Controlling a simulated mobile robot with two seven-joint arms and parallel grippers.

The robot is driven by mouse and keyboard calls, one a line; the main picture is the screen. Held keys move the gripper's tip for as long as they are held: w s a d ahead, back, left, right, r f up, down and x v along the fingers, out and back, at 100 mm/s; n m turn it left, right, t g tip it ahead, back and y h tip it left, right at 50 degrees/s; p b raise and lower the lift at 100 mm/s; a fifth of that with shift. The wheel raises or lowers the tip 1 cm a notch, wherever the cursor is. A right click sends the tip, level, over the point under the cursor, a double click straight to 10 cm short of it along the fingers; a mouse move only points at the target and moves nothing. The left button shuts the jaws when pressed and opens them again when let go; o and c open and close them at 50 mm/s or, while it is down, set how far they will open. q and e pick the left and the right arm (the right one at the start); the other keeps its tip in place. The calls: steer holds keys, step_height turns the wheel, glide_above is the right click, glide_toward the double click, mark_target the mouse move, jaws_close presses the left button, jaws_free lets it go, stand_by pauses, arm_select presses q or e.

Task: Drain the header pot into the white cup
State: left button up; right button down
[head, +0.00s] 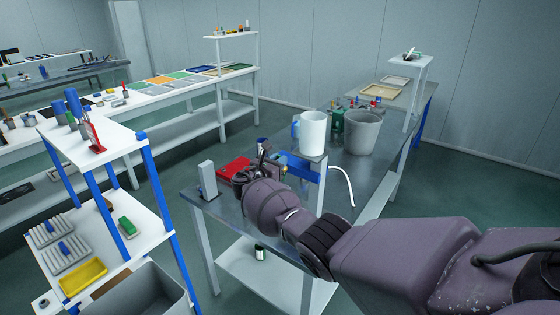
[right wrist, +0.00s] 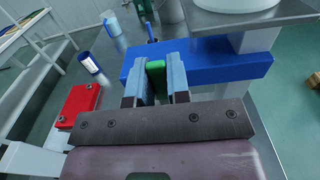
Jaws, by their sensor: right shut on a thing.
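The white header pot (head: 313,132) stands on a small raised stand with a blue crosspiece (head: 305,170). Its lower edge also shows at the top of the right wrist view (right wrist: 236,4). My right gripper (head: 272,158) is beside the stand, below the pot. In the right wrist view its jaws (right wrist: 158,80) are shut on a small green handle (right wrist: 156,74) in front of the blue crosspiece. A thin white tube (head: 345,182) curves down on the stand's right. I cannot identify a white cup for certain. My left gripper is out of view.
A red case (head: 234,168) and a grey upright block (head: 207,178) are on the bench left of my gripper. A grey bucket (head: 361,133) stands behind the pot. A white-and-blue cylinder (right wrist: 92,64) shows in the wrist view. A shelf rack (head: 95,140) is at left.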

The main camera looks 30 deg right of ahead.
stand_by(0.5)
steer(key=c, duration=1.1)
jaws_free()
steer(key=v, duration=1)
steer(key=shift+s+a+b, duration=0.15)
steer(key=shift+a+b, duration=0.2)
